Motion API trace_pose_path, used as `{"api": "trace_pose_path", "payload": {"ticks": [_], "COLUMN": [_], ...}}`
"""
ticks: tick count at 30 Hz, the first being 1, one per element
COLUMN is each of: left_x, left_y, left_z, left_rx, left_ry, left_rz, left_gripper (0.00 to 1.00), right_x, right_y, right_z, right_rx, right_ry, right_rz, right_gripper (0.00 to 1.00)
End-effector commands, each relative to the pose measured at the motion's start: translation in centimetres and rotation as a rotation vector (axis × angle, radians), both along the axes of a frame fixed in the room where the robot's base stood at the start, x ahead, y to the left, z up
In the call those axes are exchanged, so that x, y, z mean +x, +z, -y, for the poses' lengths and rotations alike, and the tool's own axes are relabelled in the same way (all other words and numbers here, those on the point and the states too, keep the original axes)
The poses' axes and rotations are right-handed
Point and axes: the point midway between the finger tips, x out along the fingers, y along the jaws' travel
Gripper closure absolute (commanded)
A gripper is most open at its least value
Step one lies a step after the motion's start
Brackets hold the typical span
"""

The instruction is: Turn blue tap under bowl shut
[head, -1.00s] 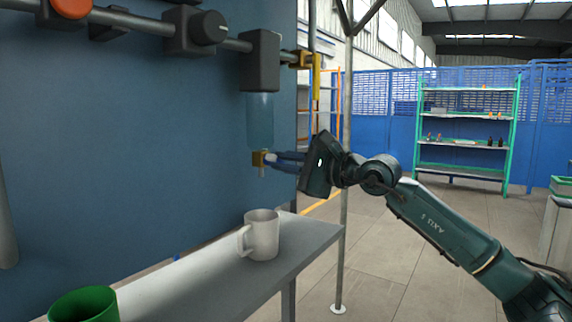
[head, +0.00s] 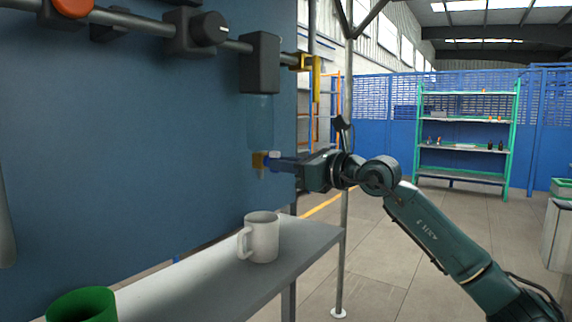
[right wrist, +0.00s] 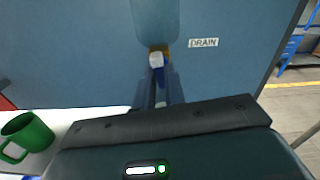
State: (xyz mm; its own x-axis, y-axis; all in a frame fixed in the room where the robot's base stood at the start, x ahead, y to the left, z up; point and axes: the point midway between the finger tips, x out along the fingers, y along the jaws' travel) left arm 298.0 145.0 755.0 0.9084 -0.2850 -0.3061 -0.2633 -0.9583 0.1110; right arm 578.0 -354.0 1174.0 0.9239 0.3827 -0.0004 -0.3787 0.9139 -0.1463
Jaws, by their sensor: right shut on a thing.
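The bowl is a clear, bluish cylinder (head: 260,118) hanging under a dark grey block on the pipe; its lower part also shows in the right wrist view (right wrist: 155,18). A brass tap body (head: 259,160) sits at its bottom, with a short spout pointing down. The blue tap lever (right wrist: 158,68) sticks out from the brass toward my right wrist camera. My right gripper (head: 278,162) is shut on this lever, with a finger on each side of it. The fingers partly hide the lever in the head view. My left gripper is not in view.
A white mug (head: 262,238) stands on the grey shelf (head: 225,285) below the tap. A green mug (head: 82,304) stands at the shelf's near left. The blue panel (head: 130,150) is close behind the tap, with a DRAIN label (right wrist: 203,43). A thin metal post (head: 343,245) stands near my right forearm.

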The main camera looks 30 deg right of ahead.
Motion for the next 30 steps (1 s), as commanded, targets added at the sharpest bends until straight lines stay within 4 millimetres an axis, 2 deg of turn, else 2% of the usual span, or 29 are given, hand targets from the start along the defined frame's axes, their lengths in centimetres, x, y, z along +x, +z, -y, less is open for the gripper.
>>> {"api": "trace_pose_path", "payload": {"ticks": [9, 26, 27, 30], "left_x": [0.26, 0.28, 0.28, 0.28], "left_y": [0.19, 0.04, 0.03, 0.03], "left_z": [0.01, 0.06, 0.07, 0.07], "left_rx": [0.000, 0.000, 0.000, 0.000], "left_ry": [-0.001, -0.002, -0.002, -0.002], "left_rz": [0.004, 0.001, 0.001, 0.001], "left_gripper": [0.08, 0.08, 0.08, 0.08], "right_x": [-0.01, -0.01, -0.01, -0.01], "right_y": [0.03, 0.06, 0.06, 0.06], "right_z": [0.01, 0.02, 0.02, 0.02], "right_rx": [0.122, 0.153, 0.153, 0.152], "right_ry": [-0.001, -0.001, -0.001, -0.001], "right_rz": [-0.049, -0.062, -0.061, -0.061], "right_gripper": [1.00, 1.00, 0.87, 0.78]}}
